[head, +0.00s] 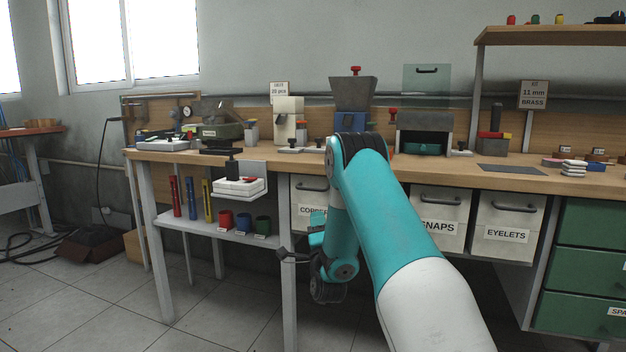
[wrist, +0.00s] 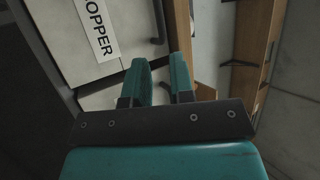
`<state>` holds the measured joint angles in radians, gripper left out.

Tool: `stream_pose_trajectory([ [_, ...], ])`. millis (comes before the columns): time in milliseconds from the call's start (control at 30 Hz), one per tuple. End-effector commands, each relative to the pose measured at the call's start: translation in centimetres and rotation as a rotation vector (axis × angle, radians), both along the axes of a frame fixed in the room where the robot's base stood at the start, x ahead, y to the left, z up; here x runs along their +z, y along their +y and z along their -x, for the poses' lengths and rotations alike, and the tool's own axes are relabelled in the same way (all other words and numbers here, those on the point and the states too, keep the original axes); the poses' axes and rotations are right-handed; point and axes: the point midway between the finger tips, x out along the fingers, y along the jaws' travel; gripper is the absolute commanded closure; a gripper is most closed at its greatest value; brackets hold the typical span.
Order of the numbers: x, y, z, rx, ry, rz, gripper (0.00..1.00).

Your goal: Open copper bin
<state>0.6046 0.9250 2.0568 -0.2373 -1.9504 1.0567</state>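The copper bin is a light grey drawer under the bench, with a white label and a dark bar handle. It is left of my arm in the head view (head: 300,194), and the arm covers its right part and label end. It also shows in the wrist view (wrist: 123,28), turned sideways, with the label reading "OPPER". The bin appears closed. My gripper has two teal fingers (wrist: 158,65) with a gap between them and nothing held. The dark handle lies just beyond the fingertips in the wrist view, seemingly not touching.
The snaps bin (head: 440,212) and eyelets bin (head: 507,224) hang to the right, with green drawers (head: 592,250) beyond. A bench leg (head: 288,285) and a lower shelf (head: 215,229) with coloured cups stand left. The bench top (head: 480,179) carries presses and tools. The floor in front is clear.

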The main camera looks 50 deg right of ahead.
Motion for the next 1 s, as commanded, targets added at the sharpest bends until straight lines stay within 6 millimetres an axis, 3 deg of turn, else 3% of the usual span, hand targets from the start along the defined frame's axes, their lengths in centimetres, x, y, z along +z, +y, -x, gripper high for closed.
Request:
stream_pose_trajectory([
  [300,3.8,-4.2,-4.8,-0.001,-0.002,0.0,0.78],
  [500,5.7,-6.0,-7.0,-0.001,0.002,-0.004,0.78],
  [1000,5.9,-6.8,-8.0,0.001,0.002,-0.001,0.78],
])
